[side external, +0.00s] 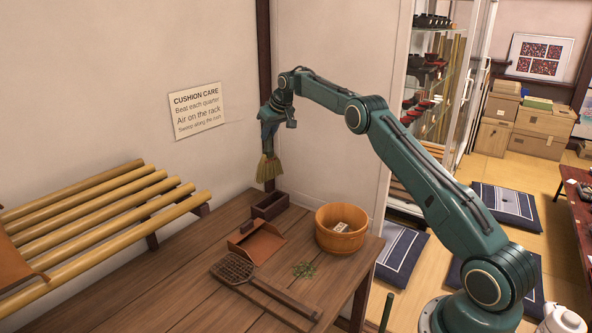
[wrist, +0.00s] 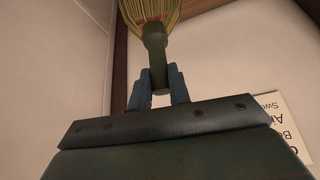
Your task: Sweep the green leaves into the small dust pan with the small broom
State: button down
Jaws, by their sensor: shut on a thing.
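My gripper (wrist: 158,92) is shut on the green handle of the small broom (wrist: 153,15). In the side view the broom (side external: 268,168) hangs bristles down from my gripper (side external: 268,127), in the air above the back of the wooden table, near the wall corner. The small dust pan (side external: 262,243), reddish brown, lies flat on the table below and in front of the broom. The green leaves (side external: 304,270) lie in a small loose patch on the table, to the right of and nearer than the dust pan. The broom is apart from both.
A small dark box (side external: 270,206) sits behind the pan. A bamboo rack (side external: 90,220) is at left. The table's (side external: 150,290) front left is clear.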

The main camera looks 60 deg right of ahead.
jog(key=s+a+n+g, duration=0.1)
jog(key=s+a, duration=0.4)
jog(key=s, duration=0.5)
jog(key=s+a+y, duration=0.1)
jog(key=s+a, duration=0.5)
jog(key=s, duration=0.4)
jog(key=s+a+n+g, duration=0.1)
jog(key=s+a, duration=0.4)
jog(key=s, duration=0.4)
notch_tip(320, 180, down, 10)
jog(key=shift+f, duration=0.25)
jog(key=shift+s+f, duration=0.1)
jog(key=shift+f, duration=0.05)
